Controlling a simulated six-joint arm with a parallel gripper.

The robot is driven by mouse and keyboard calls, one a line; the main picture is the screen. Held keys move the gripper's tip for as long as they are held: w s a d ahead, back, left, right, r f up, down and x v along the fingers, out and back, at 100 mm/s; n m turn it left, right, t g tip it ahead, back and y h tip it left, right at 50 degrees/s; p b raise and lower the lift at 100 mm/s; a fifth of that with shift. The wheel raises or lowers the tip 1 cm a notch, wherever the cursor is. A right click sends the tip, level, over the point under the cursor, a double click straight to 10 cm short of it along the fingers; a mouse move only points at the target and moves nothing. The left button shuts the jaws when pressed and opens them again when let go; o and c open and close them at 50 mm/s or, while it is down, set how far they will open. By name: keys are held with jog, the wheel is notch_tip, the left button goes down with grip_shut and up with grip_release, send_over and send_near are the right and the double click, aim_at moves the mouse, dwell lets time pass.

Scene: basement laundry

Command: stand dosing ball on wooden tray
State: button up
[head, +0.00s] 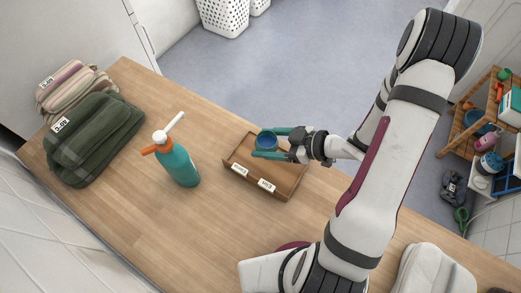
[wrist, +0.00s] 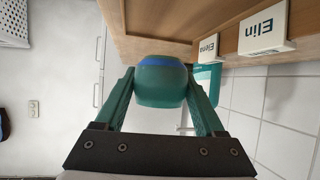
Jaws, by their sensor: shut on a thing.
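The dosing ball (head: 266,141) is a small round teal cup with a blue band or rim. My gripper (head: 268,144) is shut on it, with one green finger on each side. In the wrist view the dosing ball (wrist: 161,85) sits between the fingertips of my gripper (wrist: 161,88). The wooden tray (head: 289,178) lies on the worktop, and the ball is over its far part in the head view. The tray (wrist: 150,47) also shows behind the ball in the wrist view. I cannot tell whether the ball touches it.
Two white name labels (head: 266,185) are on the tray's near side. A teal pump bottle (head: 181,166) with an orange and white top stands left of the tray. Folded green (head: 98,140) and striped (head: 72,88) cloth lies further left. The worktop (head: 170,230) in front is clear.

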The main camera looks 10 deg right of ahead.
jog(key=shift+w+a+f, duration=0.25)
jog(key=shift+a+f, duration=0.2)
jog(key=shift+f, duration=0.05)
jog(key=shift+w+a+f, duration=0.25)
jog(key=shift+a+f, duration=0.2)
jog(key=shift+f, duration=1.65)
jog(key=shift+f, duration=0.1)
